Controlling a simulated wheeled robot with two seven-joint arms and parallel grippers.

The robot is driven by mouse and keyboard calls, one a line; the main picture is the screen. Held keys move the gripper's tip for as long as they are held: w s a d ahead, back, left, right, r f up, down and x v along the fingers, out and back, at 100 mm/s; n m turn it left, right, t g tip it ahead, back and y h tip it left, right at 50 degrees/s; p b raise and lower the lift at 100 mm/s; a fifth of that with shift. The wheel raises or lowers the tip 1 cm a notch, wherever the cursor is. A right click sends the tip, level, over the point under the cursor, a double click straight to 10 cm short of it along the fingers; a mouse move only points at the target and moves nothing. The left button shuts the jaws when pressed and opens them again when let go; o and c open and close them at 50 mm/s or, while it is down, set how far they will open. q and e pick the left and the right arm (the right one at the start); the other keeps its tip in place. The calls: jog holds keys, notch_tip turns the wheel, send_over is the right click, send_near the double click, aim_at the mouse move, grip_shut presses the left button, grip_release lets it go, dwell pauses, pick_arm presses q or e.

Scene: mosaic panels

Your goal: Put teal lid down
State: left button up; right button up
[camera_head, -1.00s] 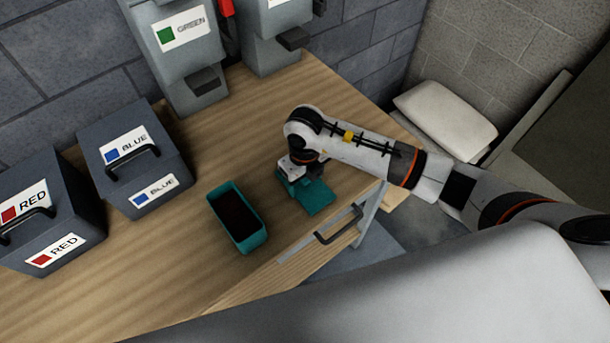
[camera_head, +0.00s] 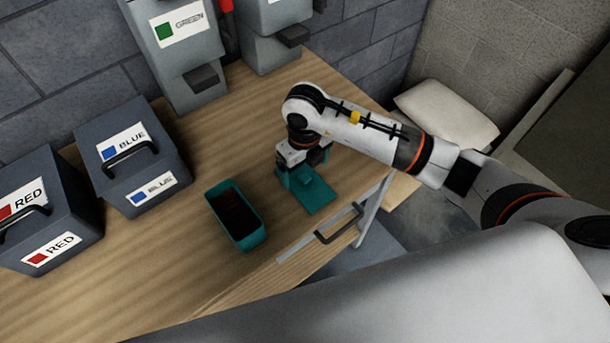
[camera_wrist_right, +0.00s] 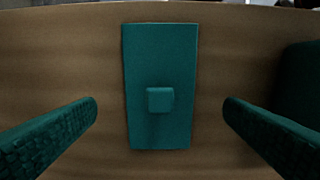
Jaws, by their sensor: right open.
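The teal lid (camera_head: 316,195) lies flat on the wooden table, to the right of the open teal box (camera_head: 238,216). In the right wrist view the lid (camera_wrist_right: 160,60) is a plain rectangle with a small square knob (camera_wrist_right: 160,99) on top. My right gripper (camera_head: 302,177) is above the lid, with teal fingers. In the right wrist view the fingers (camera_wrist_right: 160,118) are wide apart on either side of the lid, touching neither it nor the knob. My left gripper is not in view.
The blue-labelled box (camera_head: 133,157) and the red-labelled box (camera_head: 42,213) stand at the left. The green-labelled dispenser (camera_head: 177,55) stands at the back. A drawer handle (camera_head: 340,224) is at the front edge.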

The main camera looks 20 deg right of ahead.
aim_at(305, 177)
notch_tip(305, 177, up, 8)
jog(key=b, duration=0.1)
jog(key=shift+b, duration=0.3)
jog(key=shift+f, duration=0.15)
